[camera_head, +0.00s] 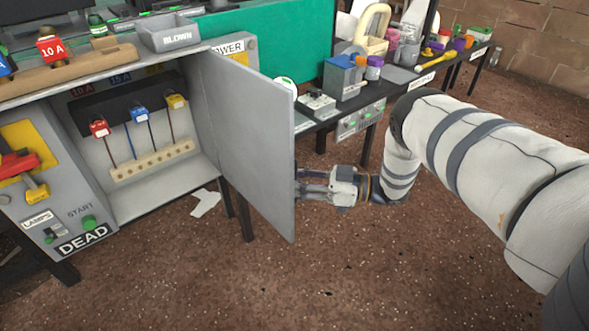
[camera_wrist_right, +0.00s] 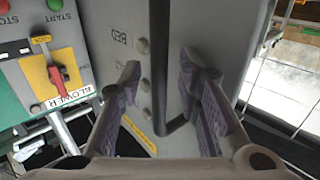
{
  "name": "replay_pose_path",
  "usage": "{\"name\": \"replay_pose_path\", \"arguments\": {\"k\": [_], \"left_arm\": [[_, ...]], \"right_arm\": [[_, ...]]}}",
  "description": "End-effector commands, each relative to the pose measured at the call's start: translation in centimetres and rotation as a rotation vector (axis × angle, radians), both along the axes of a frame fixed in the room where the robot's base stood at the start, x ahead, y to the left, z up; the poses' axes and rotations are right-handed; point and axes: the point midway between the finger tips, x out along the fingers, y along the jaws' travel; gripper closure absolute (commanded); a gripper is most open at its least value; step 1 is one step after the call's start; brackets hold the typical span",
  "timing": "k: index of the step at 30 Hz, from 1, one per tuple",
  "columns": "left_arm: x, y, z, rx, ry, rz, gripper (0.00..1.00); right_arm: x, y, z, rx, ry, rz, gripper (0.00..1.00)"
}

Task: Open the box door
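The box door (camera_head: 255,150) is a grey panel that stands swung open at the right side of the grey box (camera_head: 55,215), showing the inside. My right gripper (camera_head: 303,183) is at the outer face of the door in the head view. In the right wrist view its two fingers (camera_wrist_right: 160,68) are spread apart, one on each side of a dark bar handle (camera_wrist_right: 160,35) on a grey panel. Gaps show between the handle and both fingers. The door hides part of the fingertips in the head view. My left gripper is not in view.
Inside the box, red, blue and yellow plugs (camera_head: 140,114) hang above a cream block with holes (camera_head: 152,162). A grey tray (camera_head: 170,33) sits on top. A cluttered bench (camera_head: 360,122) stands behind the door. The brown floor (camera_head: 330,270) in front is clear.

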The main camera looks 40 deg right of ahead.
Motion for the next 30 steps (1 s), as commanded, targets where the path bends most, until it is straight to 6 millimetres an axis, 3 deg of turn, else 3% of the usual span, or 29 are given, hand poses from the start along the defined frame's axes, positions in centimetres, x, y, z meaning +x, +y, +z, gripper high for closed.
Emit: {"name": "replay_pose_path", "arguments": {"k": [8,21,30], "left_arm": [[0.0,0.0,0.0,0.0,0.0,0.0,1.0],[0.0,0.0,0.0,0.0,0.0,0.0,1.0],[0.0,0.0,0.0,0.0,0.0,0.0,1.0]], "right_arm": [[-0.4,-0.4,0.0,-0.001,0.0,-0.001,0.69],[-8.2,-7.0,0.0,-0.001,0.001,-0.001,0.69],[-9.2,-7.8,0.0,0.0,-0.001,0.0,0.69]]}}
